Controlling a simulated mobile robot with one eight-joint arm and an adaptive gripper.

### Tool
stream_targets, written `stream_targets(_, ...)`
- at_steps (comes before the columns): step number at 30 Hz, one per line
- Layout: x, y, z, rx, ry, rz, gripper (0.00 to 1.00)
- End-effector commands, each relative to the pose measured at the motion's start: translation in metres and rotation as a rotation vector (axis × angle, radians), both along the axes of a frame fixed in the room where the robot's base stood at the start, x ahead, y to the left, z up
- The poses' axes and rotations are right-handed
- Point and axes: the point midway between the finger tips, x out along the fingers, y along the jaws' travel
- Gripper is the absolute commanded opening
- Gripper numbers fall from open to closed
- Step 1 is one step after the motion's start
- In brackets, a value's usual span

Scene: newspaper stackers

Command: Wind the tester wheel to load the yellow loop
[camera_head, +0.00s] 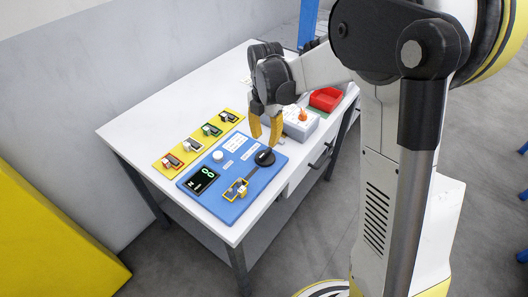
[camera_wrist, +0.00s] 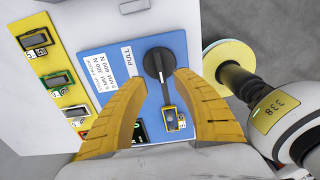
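The blue tester board (camera_head: 262,181) lies on the white table. Its black round wheel (camera_head: 264,157) has a dark bar pointing toward the yellow loop (camera_head: 237,188), which sits at the board's front. In the wrist view the wheel (camera_wrist: 157,62) and yellow loop (camera_wrist: 172,119) show between and beyond my fingers. A black display (camera_head: 202,179) with green digits is on the board; in the wrist view my left finger mostly hides it. My gripper (camera_head: 266,134) has yellow fingers pointing down above the wheel. The fingers are apart with nothing between them, and they appear clear of the wheel.
A yellow strip (camera_head: 177,162) behind the board holds several small loops with coloured frames. A white knob (camera_head: 218,155) stands on the board. A grey box (camera_head: 300,126) with an orange piece and a red bin (camera_head: 325,98) stand at the right. The table's left end is clear.

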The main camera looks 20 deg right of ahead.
Motion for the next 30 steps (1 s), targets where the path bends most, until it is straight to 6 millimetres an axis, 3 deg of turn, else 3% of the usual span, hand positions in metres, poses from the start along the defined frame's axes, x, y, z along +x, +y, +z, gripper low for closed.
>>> stream_targets(3, 0.0, 0.0, -0.03, 0.0, 0.0, -0.001, 0.34)
stream_targets(9, 0.0, 0.0, -0.062, 0.0, -0.001, -0.002, 0.34)
stream_targets(15, 0.0, 0.0, -0.074, 0.0, -0.001, -0.002, 0.34)
stream_targets(23, 0.0, 0.0, -0.074, 0.0, -0.001, -0.003, 0.34)
stream_targets(27, 0.0, 0.0, -0.074, 0.0, -0.001, -0.003, 0.0)
stream_targets(30, 0.0, 0.0, -0.074, 0.0, -0.001, -0.003, 0.0)
